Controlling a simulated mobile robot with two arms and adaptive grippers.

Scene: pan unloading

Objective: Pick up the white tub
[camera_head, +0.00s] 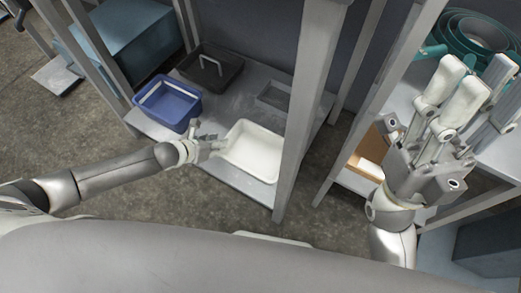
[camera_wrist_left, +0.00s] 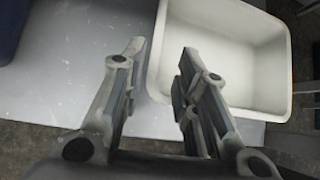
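The white tub (camera_head: 255,150) is an open rectangular container on the lower grey shelf, and it also fills the upper right of the left wrist view (camera_wrist_left: 225,55). It looks empty. My left gripper (camera_head: 218,145) is at the tub's left side. In the left wrist view the left gripper (camera_wrist_left: 160,55) is open, with one finger outside the tub's left wall and the other on its inner side in the picture. I cannot tell whether either finger touches the wall. My right gripper (camera_head: 475,75) is raised at the right, away from the tub, with its fingers apart and empty.
A blue bin (camera_head: 168,104) and a dark tray with a handle (camera_head: 222,72) share the shelf (camera_head: 236,104). A grey post (camera_head: 303,110) rises close to the tub's right side. Teal coils (camera_head: 478,32) and a brown box (camera_head: 368,155) are on the right rack.

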